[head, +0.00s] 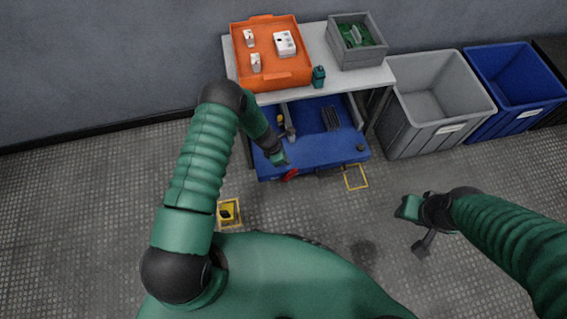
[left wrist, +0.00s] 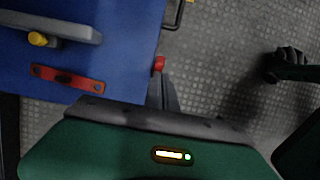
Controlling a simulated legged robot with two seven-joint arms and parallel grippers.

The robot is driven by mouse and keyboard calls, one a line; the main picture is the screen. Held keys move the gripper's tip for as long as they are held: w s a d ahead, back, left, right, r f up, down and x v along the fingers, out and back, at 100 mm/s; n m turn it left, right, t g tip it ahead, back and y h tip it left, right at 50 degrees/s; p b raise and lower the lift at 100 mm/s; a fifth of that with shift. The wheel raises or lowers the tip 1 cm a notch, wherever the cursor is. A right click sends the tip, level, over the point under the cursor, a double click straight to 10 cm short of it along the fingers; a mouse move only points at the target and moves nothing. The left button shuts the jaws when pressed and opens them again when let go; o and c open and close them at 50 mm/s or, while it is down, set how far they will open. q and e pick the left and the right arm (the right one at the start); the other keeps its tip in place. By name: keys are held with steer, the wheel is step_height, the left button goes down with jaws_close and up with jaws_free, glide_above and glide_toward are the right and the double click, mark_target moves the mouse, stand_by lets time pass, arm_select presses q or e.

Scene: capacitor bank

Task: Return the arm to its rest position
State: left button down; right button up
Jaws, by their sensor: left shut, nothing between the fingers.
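My left arm rises from my green body, bends at a black elbow and reaches down to the right. My left gripper (head: 281,160) is at the front of the blue cabinet (head: 345,148), close to a red part (head: 290,174). It is shut, and nothing shows between its fingers. Whether it touches the cabinet front is unclear. In the left wrist view the blue surface (left wrist: 115,60) carries a red plate (left wrist: 66,78).
An orange tray (head: 271,78) with white items, a green bottle (head: 319,76) and a grey bin (head: 357,60) stand on the white top (head: 316,40). Grey (head: 432,105) and blue (head: 512,75) bins stand right.

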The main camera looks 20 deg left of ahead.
arm_select(q)
steer(key=r, duration=0.2)
steer(key=shift+d+r+p, duration=0.25)
steer(key=shift+r+p, duration=0.05)
steer(key=shift+r, duration=0.1)
